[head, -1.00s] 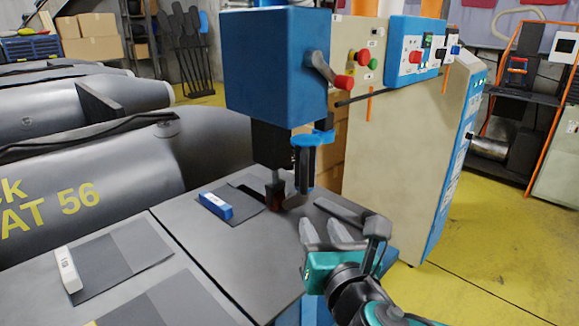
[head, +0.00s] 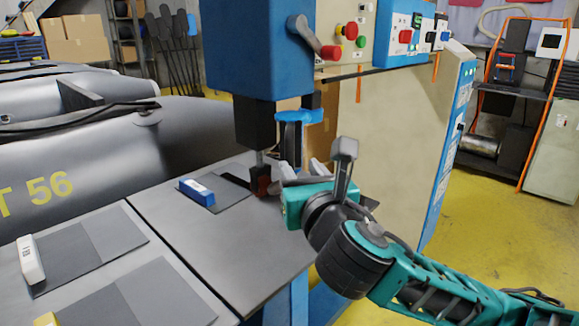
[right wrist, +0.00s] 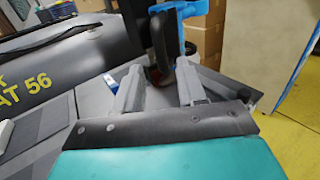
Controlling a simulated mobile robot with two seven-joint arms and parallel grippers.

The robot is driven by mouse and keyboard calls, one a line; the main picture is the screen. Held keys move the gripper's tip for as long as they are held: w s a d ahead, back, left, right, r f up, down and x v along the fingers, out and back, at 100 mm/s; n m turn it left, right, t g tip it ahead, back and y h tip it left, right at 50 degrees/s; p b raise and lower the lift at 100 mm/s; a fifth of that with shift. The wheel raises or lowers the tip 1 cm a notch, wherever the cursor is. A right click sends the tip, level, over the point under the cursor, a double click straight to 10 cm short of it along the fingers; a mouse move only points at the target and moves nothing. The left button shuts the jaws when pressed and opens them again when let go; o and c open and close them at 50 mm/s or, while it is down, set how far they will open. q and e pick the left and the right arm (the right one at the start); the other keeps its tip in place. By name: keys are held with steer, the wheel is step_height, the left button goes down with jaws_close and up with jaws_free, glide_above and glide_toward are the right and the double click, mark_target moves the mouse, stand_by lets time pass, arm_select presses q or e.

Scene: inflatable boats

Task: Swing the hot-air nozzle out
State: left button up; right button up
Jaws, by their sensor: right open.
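The hot-air nozzle (head: 291,142) hangs as a dark upright body from a blue bracket (head: 298,116) under the blue machine head (head: 258,50), beside the black post with the dark red foot (head: 262,183). My right gripper (head: 298,173) is close to the lower end of the nozzle, coming from the right. In the right wrist view, my two grey fingers (right wrist: 160,78) are spread, with dark nozzle parts (right wrist: 187,72) just beyond and between their tips. I cannot tell whether they touch. The nozzle's tip is partly hidden by the fingers. My left gripper is not in view.
The grey worktable (head: 225,240) carries a blue block (head: 197,191), a white block (head: 30,259) and dark patches. A handle with a red knob (head: 330,52) sticks out of the machine head. The beige cabinet (head: 400,150) stands behind my right arm. Grey boats lie at left.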

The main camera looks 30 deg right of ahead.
mark_target(291, 153)
steer(key=x, duration=0.8)
steer(key=shift+w+d+r, duration=0.1)
steer(key=shift+w, duration=0.2)
jaws_close()
